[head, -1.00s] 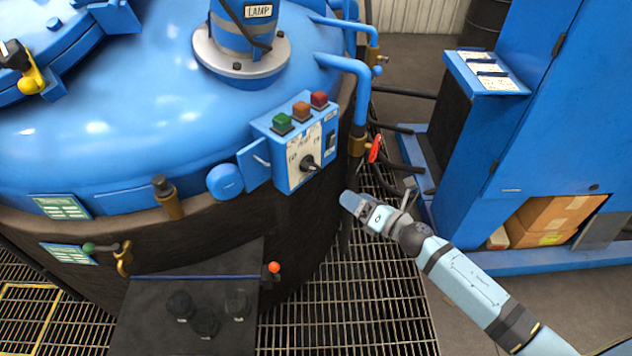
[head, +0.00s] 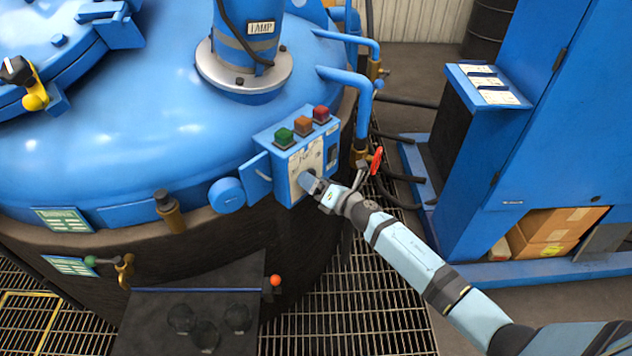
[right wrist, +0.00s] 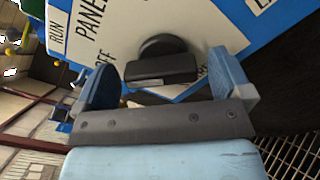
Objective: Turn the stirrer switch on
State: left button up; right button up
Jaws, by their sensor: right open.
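The blue control box (head: 264,142) with a white panel face is mounted on the side of the blue vessel. Its black rotary knob (right wrist: 162,62) shows in the right wrist view, beside the printed words "PANEL", "OFF" and "RUN". My right gripper (head: 312,184) is at the panel face and covers the knob in the head view. In the right wrist view the right gripper (right wrist: 160,82) is open, with one blue finger on each side of the knob. I cannot tell whether the fingers touch it. My left gripper is not in view.
Green (head: 284,136), orange (head: 303,124) and red (head: 321,113) buttons sit on top of the box. A red-handled valve (head: 376,160) and blue pipe stand close to its right. A dark shelf (head: 190,325) is below. A blue cabinet (head: 530,150) stands at the right.

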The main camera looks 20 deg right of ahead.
jog(key=c, duration=0.9)
jog(key=m+p, duration=0.1)
jog(key=m, duration=0.2)
jog(key=shift+d+r+m, duration=0.1)
jog(key=shift+r+m, duration=0.05)
jog(key=shift+m, duration=0.15)
jog(key=m+p, duration=0.2)
jog(key=m, duration=0.2)
jog(key=shift+m, duration=0.3)
jog(key=m+p, duration=0.2)
jog(key=m, duration=0.3)
jog(key=shift+w+d, duration=0.1)
jog(key=shift+d, duration=0.05)
jog(key=shift+m+p, duration=0.6)
jog(key=shift+m, duration=1.8)
